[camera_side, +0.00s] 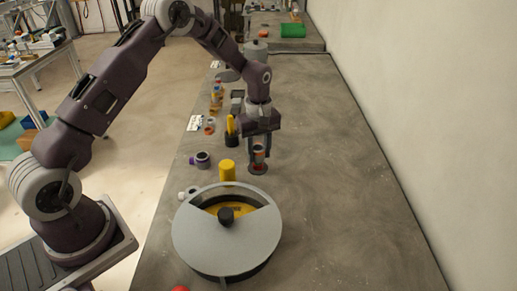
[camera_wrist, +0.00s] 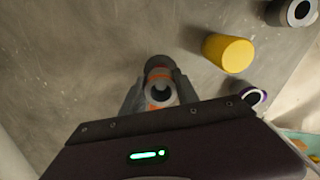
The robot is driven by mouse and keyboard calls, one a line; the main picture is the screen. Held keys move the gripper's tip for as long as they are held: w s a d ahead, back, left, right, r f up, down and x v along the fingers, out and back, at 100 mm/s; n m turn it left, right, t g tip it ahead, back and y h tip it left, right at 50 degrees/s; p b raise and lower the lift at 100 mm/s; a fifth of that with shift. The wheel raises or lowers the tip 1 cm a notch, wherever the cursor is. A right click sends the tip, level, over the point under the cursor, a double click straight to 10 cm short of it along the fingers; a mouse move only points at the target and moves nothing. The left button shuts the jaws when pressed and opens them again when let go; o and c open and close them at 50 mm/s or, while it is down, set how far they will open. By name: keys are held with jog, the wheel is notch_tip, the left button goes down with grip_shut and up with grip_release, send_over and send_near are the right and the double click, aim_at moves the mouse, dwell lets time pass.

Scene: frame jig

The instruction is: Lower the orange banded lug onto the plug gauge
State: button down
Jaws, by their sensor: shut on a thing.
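My gripper (camera_side: 259,154) points down over the bench, and its two fingers also show in the wrist view (camera_wrist: 160,92). It is shut on the orange banded lug (camera_wrist: 160,88), a grey hollow piece with orange bands and a dark bore. In the side view the lug (camera_side: 259,152) sits between the fingertips, looking upright. A dark reddish round piece (camera_side: 257,169), which looks like the plug gauge's base, stands on the bench right below the lug. In the wrist view its dark edge (camera_wrist: 158,62) shows beyond the lug. The fingers and lug hide the rest, so I cannot tell whether they touch.
A yellow cylinder (camera_side: 227,170) stands left of the gripper, with a purple-banded ring (camera_side: 202,160) farther left. A large grey round container (camera_side: 227,240) stands in front. A yellow-and-black upright piece (camera_side: 231,131) stands behind left. The bench (camera_side: 330,180) is clear to the right.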

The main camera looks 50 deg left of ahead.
jog(key=shift+f, duration=0.9)
jog(key=c, duration=0.7)
grip_release()
jog(key=shift+r, duration=0.1)
jog(key=shift+r, duration=4.4)
